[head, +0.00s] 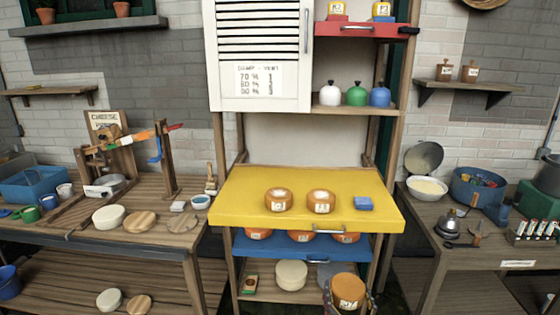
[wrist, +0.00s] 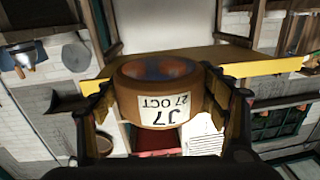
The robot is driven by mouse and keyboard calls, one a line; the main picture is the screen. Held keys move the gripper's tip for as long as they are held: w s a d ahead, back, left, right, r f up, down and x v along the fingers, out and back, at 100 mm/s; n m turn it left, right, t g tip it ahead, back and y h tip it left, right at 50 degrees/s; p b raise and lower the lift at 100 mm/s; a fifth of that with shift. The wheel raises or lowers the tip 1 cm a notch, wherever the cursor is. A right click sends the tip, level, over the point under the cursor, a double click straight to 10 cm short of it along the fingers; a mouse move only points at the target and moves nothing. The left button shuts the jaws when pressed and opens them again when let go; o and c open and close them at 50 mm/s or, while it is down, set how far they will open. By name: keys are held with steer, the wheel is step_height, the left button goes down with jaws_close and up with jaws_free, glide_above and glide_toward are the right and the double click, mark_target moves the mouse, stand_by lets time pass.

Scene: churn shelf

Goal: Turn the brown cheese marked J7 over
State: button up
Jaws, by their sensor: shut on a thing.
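The brown cheese marked J7 (wrist: 158,85) is between the fingers of my gripper (wrist: 157,100) in the wrist view, with a finger against each side. Its white label reads J7, 27 OCT, and is upside down in that picture, as is the room behind it. The face at the picture's top has a bluish and orange patch. In the head view the same cheese (head: 348,287) is held in front of the lower shelves, with a plain orange top; my gripper (head: 349,297) is partly cut off by the bottom edge.
Several orange cheeses stand on the blue shelf (head: 270,247) below. A pale round cheese (head: 291,274) is beneath. Side tables flank the rack.

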steer(key=shift+r+n, duration=0.1)
steer(key=shift+n, duration=0.2)
